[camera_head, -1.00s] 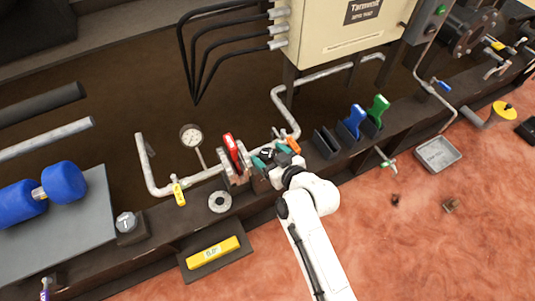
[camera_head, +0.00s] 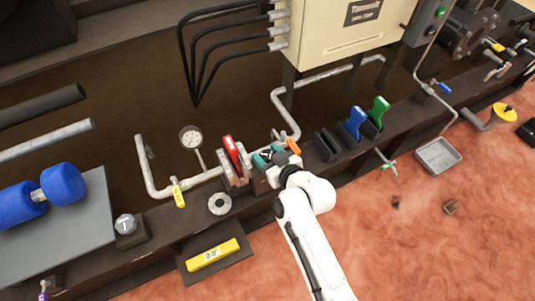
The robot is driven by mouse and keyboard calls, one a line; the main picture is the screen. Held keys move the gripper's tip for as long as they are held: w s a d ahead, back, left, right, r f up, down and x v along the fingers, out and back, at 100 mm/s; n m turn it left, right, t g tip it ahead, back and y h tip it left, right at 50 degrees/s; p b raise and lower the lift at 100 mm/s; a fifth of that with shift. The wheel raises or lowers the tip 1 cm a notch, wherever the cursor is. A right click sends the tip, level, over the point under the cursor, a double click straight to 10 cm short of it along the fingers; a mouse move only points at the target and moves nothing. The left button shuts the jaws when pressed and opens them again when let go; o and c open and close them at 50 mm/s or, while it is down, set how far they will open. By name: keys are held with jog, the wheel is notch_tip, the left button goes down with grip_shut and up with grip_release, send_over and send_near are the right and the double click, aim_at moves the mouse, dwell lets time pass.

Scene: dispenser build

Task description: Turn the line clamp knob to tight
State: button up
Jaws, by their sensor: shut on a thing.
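My gripper (camera_head: 270,157), with teal parts at its fingers, is at the pipe line in the middle of the view, just right of a red handle (camera_head: 232,150). It is shut on a small dark part there, which I take to be the line clamp knob. My fingers and wrist hide most of this part, so its turn position cannot be read. An orange piece (camera_head: 294,146) shows just beyond my wrist. A dark block (camera_head: 261,181) stands beneath my gripper.
A pressure gauge (camera_head: 191,137) and a yellow-tagged valve (camera_head: 178,193) are left of my gripper. Dark holders with a blue handle (camera_head: 353,120) and a green handle (camera_head: 379,110) stand to the right. The reddish floor in front is mostly clear.

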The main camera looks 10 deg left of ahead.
jog(key=shift+d+m+t+h+p, duration=0.1)
jog(key=shift+m+t+h+p, duration=0.25)
jog(key=shift+p, duration=0.5)
jog(key=shift+f+m+h+p, duration=0.1)
jog(key=shift+m+h+p, duration=0.25)
jog(key=shift+h+p, duration=0.1)
jog(key=shift+f+m+t+h+b, duration=0.25)
jog(key=shift+m+t+h+b, duration=0.2)
jog(key=shift+b, duration=0.45)
jog(key=shift+r+m+h+b, duration=0.2)
jog(key=shift+m+h+b, duration=0.15)
jog(key=shift+m+b, duration=0.15)
jog(key=o, duration=0.9)
jog(key=shift+r, duration=0.1)
jog(key=shift+o, duration=0.2)
